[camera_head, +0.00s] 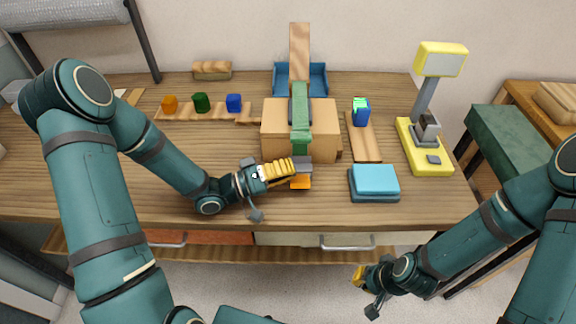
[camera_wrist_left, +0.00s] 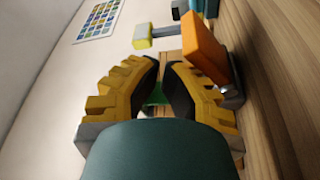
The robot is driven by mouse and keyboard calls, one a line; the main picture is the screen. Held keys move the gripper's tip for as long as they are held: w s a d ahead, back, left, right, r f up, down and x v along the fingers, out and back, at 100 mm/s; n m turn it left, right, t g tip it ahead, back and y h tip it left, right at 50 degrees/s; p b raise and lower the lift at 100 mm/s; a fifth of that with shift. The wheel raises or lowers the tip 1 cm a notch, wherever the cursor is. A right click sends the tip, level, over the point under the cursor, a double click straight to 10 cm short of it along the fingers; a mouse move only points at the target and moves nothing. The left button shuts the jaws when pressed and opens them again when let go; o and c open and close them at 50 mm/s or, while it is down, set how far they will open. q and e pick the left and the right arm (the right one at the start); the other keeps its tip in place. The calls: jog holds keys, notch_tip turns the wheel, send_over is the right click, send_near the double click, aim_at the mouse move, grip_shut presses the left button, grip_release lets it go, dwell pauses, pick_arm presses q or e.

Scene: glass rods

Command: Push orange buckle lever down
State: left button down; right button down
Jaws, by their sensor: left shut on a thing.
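The orange buckle lever (camera_head: 301,182) is at the front of a buckle on the cardboard-coloured box (camera_head: 320,145), near the table's front. It also shows in the left wrist view (camera_wrist_left: 205,52), just outside the right-hand finger and overlapping it. A green strap (camera_head: 300,105) runs over the box to the grey buckle part (camera_head: 302,163). My left gripper (camera_head: 292,168) is at the buckle, its yellow fingers curved towards each other in the left wrist view (camera_wrist_left: 163,75). What they grip cannot be made out. My right gripper (camera_head: 360,276) hangs in front of the table, its jaws unclear.
A blue block (camera_head: 375,182) lies right of the box. A yellow device (camera_head: 430,160) stands at the right edge. Coloured blocks on a wooden strip (camera_head: 180,116) lie at the back left. A blue tray (camera_head: 318,80) is behind the box. The front left tabletop is clear.

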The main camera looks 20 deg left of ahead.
pick_arm(q)
jog(key=shift+s+d+f, duration=0.1)
jog(key=shift+s+f, duration=0.05)
jog(key=shift+s, duration=0.2)
pick_arm(e)
jog(key=shift+s+r, duration=0.1)
jog(key=shift+s, duration=0.05)
pick_arm(q)
jog(key=v, duration=1.2)
jog(key=shift+f, duration=0.1)
pick_arm(e)
jog(key=shift+s, duration=0.15)
